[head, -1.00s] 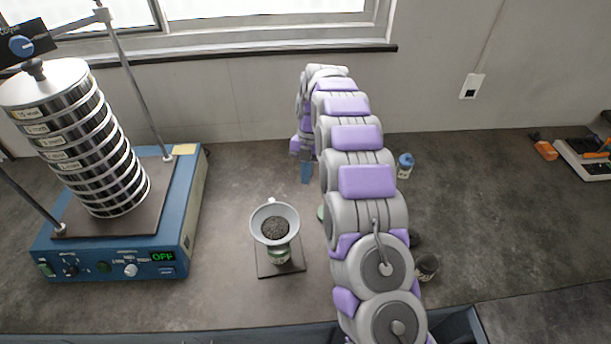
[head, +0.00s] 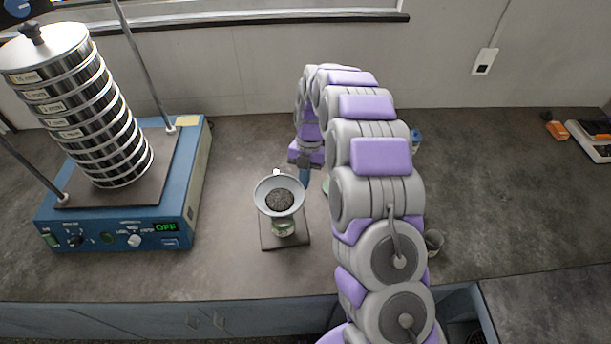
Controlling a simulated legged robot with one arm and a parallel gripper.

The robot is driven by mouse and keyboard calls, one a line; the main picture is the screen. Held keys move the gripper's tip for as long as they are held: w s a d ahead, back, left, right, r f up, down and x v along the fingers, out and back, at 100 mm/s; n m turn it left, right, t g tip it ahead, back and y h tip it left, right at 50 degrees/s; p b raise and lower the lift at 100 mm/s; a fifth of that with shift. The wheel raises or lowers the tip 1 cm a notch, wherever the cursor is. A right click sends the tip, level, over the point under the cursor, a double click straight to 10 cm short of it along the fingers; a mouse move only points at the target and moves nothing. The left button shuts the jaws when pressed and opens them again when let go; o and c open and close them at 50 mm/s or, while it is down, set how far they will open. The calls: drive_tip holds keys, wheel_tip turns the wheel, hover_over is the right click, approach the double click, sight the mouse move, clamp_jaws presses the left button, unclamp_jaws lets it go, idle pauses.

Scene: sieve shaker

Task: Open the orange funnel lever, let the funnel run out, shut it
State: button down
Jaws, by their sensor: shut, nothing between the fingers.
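The funnel (head: 263,204) is a pale grey cone with dark grains in it. It sits over a greenish jar (head: 284,229) on a dark square plate (head: 299,241), in the middle of the bench. I cannot make out the orange lever in this view. My gripper (head: 305,181) points down just behind and to the right of the funnel, apart from it as far as I can tell. It is shut and empty, and small in the picture.
A blue sieve shaker (head: 190,190) carrying a sieve stack (head: 80,105) stands at the left, its display reading OFF. A blue-capped bottle (head: 416,136) and a small dark container (head: 434,242) show beside my arm. An orange object (head: 555,128) and a scale (head: 590,140) lie far right.

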idle(0.4)
drive_tip(key=shift+s+d+m+y, duration=0.2)
drive_tip(key=shift+m+y, duration=0.1)
drive_tip(key=shift+m, duration=0.5)
drive_tip(key=shift+s+d+m, duration=0.1)
drive_tip(key=shift+s+m, duration=0.05)
drive_tip(key=shift+m, duration=0.15)
